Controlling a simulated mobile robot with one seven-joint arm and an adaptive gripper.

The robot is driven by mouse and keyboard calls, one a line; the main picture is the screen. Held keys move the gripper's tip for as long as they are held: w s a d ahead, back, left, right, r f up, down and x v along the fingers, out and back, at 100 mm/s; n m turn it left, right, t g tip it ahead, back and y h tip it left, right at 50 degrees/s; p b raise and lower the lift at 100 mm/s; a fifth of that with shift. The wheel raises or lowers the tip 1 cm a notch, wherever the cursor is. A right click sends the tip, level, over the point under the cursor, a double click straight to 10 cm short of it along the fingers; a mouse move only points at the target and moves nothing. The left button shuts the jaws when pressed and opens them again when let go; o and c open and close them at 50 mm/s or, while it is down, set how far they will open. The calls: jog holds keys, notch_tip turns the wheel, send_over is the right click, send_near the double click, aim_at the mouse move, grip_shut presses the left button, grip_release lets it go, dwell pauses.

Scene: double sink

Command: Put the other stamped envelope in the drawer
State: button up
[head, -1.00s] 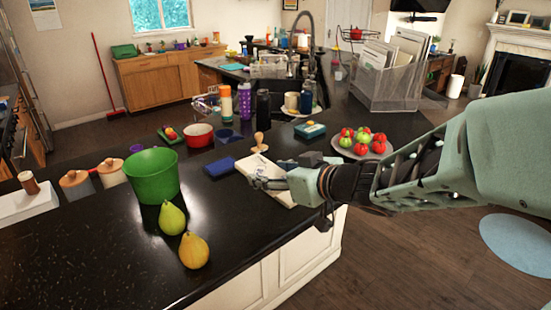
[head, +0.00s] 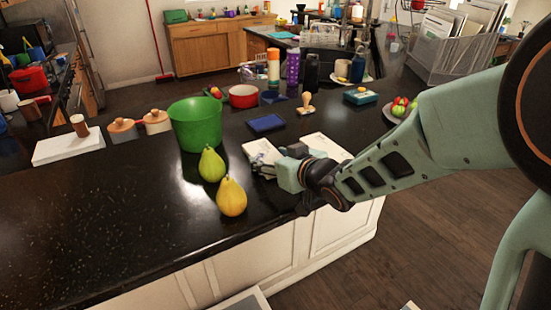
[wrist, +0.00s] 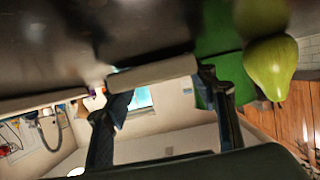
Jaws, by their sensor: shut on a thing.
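A white stamped envelope (head: 260,153) is held by my gripper (head: 277,167) at the counter's front edge, just right of the pears. In the wrist view my gripper (wrist: 158,95) has its two fingers on either side of a pale edge (wrist: 152,74), which looks like the envelope. I cannot tell from the head view how far it is above the counter. A white flat item (head: 327,146) lies on the counter behind my wrist, partly hidden. An open drawer seems to show at the bottom edge (head: 242,300), mostly cut off.
A green pear (head: 212,165) and a yellow pear (head: 231,198) stand close left of the envelope. Behind them are a green bucket (head: 195,125), a blue pad (head: 265,124) and a wooden stamp (head: 306,104). The black counter's left front (head: 110,230) is clear.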

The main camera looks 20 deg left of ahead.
jog(key=shift+f, duration=0.3)
jog(key=o, duration=1.1)
jog(key=shift+r, duration=0.2)
